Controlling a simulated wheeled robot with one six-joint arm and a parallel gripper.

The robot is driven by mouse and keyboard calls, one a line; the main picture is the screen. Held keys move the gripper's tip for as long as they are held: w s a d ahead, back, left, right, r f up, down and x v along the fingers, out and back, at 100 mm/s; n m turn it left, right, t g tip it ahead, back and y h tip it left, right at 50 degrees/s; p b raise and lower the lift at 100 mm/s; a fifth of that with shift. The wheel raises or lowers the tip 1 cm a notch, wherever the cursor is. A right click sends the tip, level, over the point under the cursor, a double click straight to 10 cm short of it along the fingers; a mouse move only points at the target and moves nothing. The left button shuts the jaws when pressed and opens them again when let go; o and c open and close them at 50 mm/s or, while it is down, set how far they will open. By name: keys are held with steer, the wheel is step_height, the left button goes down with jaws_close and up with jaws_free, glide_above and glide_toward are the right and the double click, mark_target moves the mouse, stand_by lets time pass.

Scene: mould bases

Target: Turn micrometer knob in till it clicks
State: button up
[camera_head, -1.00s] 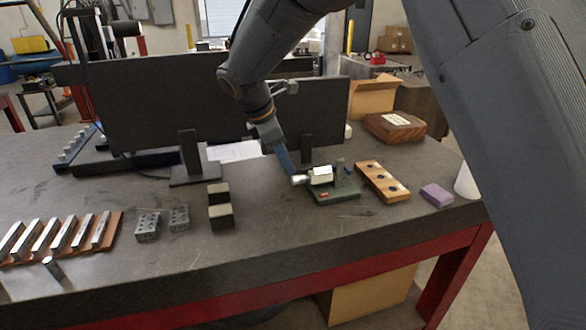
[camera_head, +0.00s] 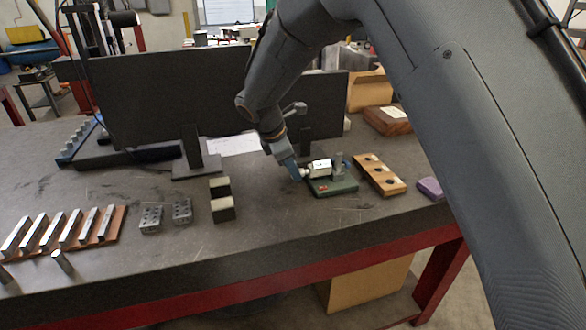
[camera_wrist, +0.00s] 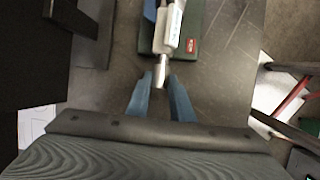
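The micrometer (camera_head: 319,167) is a white and silver body lying level on a dark green base (camera_head: 334,187) on the bench. Its silver knob (camera_wrist: 162,72) points left in the head view and toward me in the wrist view. My gripper (camera_wrist: 160,78) has two blue fingers, one on each side of the knob's end. A narrow gap seems to show beside the knob, and contact cannot be made out. In the head view my gripper (camera_head: 295,175) is at the knob's left end, tilted down, with the fingers overlapping each other.
A wooden block with dark holes (camera_head: 380,174) stands close right of the base, with a purple block (camera_head: 430,188) beyond. A black monitor (camera_head: 160,105) stands close behind. Dark blocks (camera_head: 221,200) lie to the left, with bare bench (camera_head: 270,215) between.

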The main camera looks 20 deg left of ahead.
jaws_close()
steer(key=t+b, duration=0.1)
steer(key=b, duration=0.1)
steer(key=shift+f+y+b, duration=0.15)
steer(key=shift+y+b, duration=0.15)
steer(key=shift+b, duration=0.05)
steer(key=t+b, duration=0.1)
steer(key=b, duration=0.3)
steer(key=shift+s+d+f+y, duration=0.1)
steer(key=shift+s+f+y, duration=0.1)
steer(key=shift+y, duration=0.2)
steer(key=t+b, duration=0.1)
steer(key=b, duration=0.5)
steer(key=shift+s+d+m+t+y, duration=0.1)
steer(key=shift+m+t+y, duration=0.2)
steer(key=shift+m+y, duration=0.1)
steer(key=shift+f+t+b, duration=0.15)
steer(key=shift+t+b, duration=0.15)
steer(key=shift+b, duration=0.95)
steer(key=t+b, duration=0.1)
steer(key=b, duration=0.5)
steer(key=t+y+b, duration=0.1)
steer(key=b, duration=0.5)
steer(key=shift+s+d+f+m+t+b, duration=0.2)
steer(key=shift+s+m+t+b, duration=0.1)
steer(key=shift+m+b, duration=0.1)
